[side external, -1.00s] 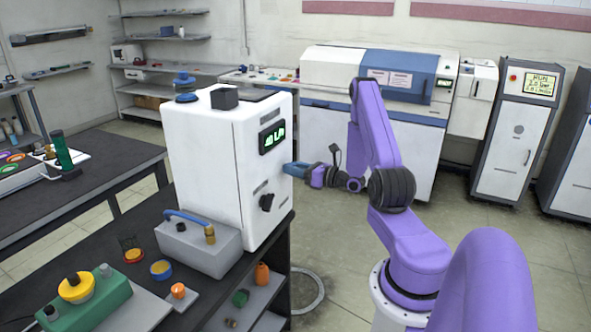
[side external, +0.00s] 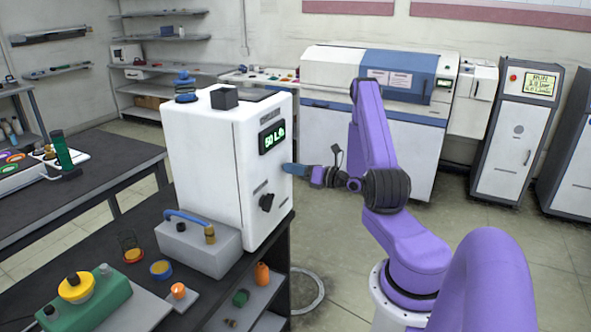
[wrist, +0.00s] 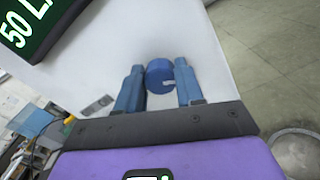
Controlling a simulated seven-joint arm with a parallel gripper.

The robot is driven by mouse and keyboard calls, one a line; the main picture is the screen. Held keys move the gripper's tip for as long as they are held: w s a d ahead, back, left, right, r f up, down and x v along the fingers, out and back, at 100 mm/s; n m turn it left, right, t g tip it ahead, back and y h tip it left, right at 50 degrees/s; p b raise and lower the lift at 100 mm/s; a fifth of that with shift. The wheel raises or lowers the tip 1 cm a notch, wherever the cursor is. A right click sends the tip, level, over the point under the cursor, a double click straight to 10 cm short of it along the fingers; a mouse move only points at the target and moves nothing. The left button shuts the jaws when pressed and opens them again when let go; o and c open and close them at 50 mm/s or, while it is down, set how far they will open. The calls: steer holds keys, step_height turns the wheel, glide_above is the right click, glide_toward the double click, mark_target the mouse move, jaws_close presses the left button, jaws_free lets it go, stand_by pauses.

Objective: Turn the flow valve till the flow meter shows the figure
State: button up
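The flow valve is a blue round knob (wrist: 160,77) with a pale mark on its edge, on the white housing (side external: 205,150). In the wrist view it sits between the two blue fingers of my gripper (wrist: 160,66), whose tips lie against its sides. The side view shows my gripper (side external: 286,170) at the right-hand edge of the housing, hiding the knob. The flow meter (side external: 272,137) is a dark display with green figures on the housing. It reads 50 L/h, its last letter partly unclear. Its "50 L" also shows in the wrist view (wrist: 25,28).
A grey box with a blue handle (side external: 199,245) and a green box with a yellow button (side external: 85,305) stand on the dark bench. Open floor (side external: 335,240) lies right of the housing.

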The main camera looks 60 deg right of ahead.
steer(key=o, duration=0.4)
steer(key=shift+c, duration=0.2)
steer(key=shift+s, duration=0.15)
steer(key=s, duration=1.7)
